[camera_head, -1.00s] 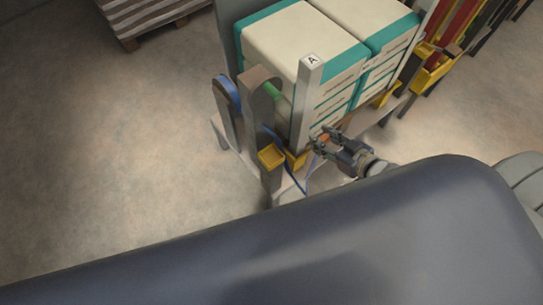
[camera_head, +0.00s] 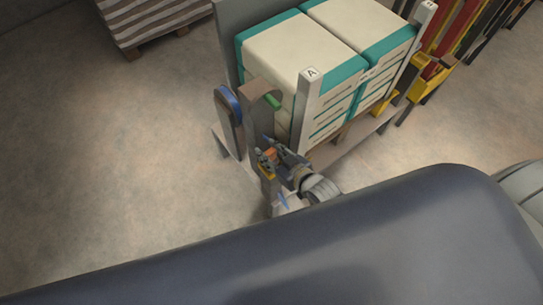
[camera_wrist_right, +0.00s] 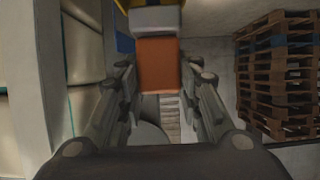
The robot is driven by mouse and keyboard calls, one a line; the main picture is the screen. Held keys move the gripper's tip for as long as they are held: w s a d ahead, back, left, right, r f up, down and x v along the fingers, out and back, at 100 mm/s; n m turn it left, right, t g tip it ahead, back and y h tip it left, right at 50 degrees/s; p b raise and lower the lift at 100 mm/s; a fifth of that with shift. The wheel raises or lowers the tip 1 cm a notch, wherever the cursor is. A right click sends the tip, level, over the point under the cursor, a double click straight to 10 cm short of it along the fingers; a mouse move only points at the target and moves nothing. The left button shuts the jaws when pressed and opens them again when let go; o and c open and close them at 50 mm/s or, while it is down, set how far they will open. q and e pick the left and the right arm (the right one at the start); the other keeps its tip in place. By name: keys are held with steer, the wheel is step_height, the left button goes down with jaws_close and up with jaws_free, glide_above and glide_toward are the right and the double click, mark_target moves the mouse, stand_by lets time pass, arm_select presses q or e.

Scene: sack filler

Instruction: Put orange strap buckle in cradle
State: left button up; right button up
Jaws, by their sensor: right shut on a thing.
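The orange strap buckle (camera_head: 270,153) is held between the fingers of my right gripper (camera_head: 272,158). In the right wrist view the orange block (camera_wrist_right: 158,65) sits between both fingers, with a grey piece (camera_wrist_right: 155,20) just beyond it. A yellow cradle (camera_head: 266,173) on the front post is partly hidden by the gripper in the head view. The buckle appears close to it; I cannot tell whether they touch. A yellow edge (camera_wrist_right: 150,3) shows at the top of the wrist view. My left gripper is not in view.
White and teal sack stacks (camera_head: 300,45) stand behind post A (camera_head: 307,100). A blue strap reel (camera_head: 229,104) is left of the front post. A pallet (camera_head: 150,22) lies far left; open floor (camera_head: 90,170) is at left.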

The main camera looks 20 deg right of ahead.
mark_target(273, 159)
steer(key=shift+d+f, duration=0.15)
steer(key=shift+f, duration=1.5)
steer(key=shift+s+f, duration=0.1)
steer(key=shift+f, duration=0.05)
steer(key=o, duration=1.1)
steer(key=shift+r, duration=0.2)
steer(key=v, duration=1.2)
